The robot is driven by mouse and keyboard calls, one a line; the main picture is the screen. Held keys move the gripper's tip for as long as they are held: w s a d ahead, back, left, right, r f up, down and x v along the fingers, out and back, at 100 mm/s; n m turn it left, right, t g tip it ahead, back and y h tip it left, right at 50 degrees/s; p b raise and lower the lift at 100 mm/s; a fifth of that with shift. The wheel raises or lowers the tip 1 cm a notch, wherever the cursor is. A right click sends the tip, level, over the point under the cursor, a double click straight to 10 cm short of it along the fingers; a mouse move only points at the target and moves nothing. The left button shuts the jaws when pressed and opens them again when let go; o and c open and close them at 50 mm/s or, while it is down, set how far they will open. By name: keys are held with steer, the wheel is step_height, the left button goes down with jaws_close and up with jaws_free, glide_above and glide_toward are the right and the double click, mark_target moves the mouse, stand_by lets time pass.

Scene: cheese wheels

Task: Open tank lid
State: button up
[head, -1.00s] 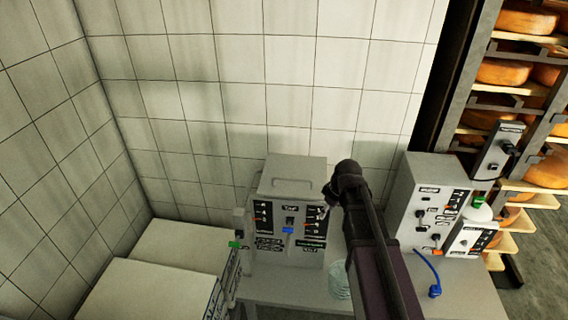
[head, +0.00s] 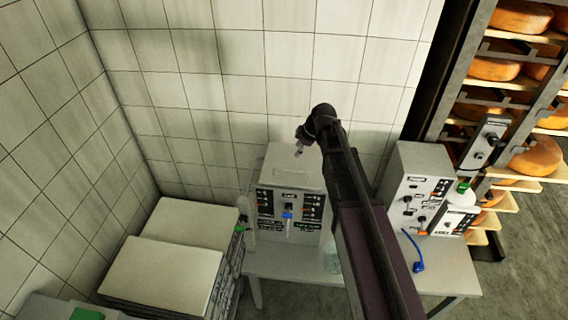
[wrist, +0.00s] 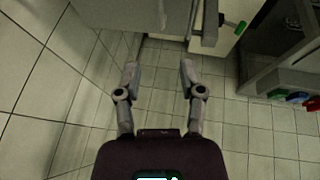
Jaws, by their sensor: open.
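The grey tank (head: 268,182) stands on a table against the tiled wall, with a labelled control panel on its front. Its flat pale lid (head: 290,183) looks shut, and a faint bar handle lies across its top.
Stacked pale slabs (head: 170,270) stand left of the tank. Another control box (head: 408,180) and a blue cable (head: 418,267) are on the table at right. A rack of cheese wheels (head: 495,68) stands beyond. A green handle (wrist: 235,28) shows in the wrist view.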

mark_target(285, 169)
steer(key=shift+f, duration=0.15)
steer(key=b+x, duration=1.2)
steer(key=x, duration=0.1)
steer(key=shift+w+a+f, duration=0.1)
steer(key=shift+a+f, duration=0.1)
steer(key=shift+f, duration=0.05)
stand_by(0.7)
jaws_close()
